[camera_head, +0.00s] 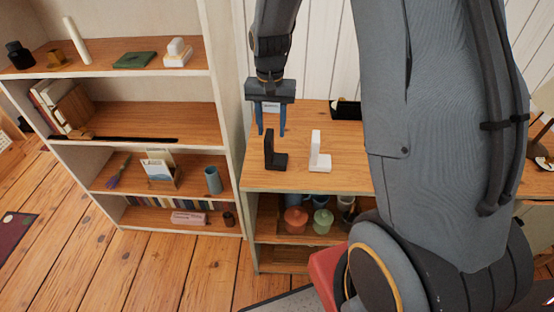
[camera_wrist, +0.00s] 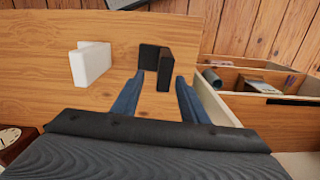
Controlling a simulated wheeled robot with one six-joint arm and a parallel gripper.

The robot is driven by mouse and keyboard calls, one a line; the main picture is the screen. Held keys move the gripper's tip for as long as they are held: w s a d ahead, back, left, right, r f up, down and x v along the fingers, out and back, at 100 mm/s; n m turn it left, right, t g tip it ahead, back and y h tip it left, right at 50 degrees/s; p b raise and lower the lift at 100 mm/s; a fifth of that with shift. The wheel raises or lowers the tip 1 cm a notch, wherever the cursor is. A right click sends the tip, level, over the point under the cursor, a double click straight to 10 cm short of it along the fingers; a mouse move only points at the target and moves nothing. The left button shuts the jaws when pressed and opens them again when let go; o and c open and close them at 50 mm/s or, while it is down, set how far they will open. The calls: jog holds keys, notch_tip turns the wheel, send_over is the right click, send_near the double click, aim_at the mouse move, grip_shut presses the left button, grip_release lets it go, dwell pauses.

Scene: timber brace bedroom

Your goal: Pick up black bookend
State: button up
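My gripper (camera_head: 271,132) has blue fingers pointing down, spread apart and empty, above and a little behind the black bookend. In the wrist view the gripper (camera_wrist: 160,86) also shows a wide gap between its fingers.
A tall shelf unit (camera_head: 222,90) with books and ornaments stands close on the left. A black object (camera_head: 346,109) lies at the back of the tabletop (camera_head: 300,181). Several jars, including a red one (camera_head: 295,220), sit on the shelf below. My arm hides the right side.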

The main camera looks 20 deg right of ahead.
aim_at(269, 134)
jog(key=f+p, duration=0.1)
jog(key=f, duration=0.1)
jog(key=a+f+p, duration=0.1)
jog(key=f, duration=0.2)
jog(key=shift+s, duration=0.2)
jog(key=shift+f, duration=0.85)
grip_shut()
jog(key=shift+w, duration=0.1)
dwell(0.5)
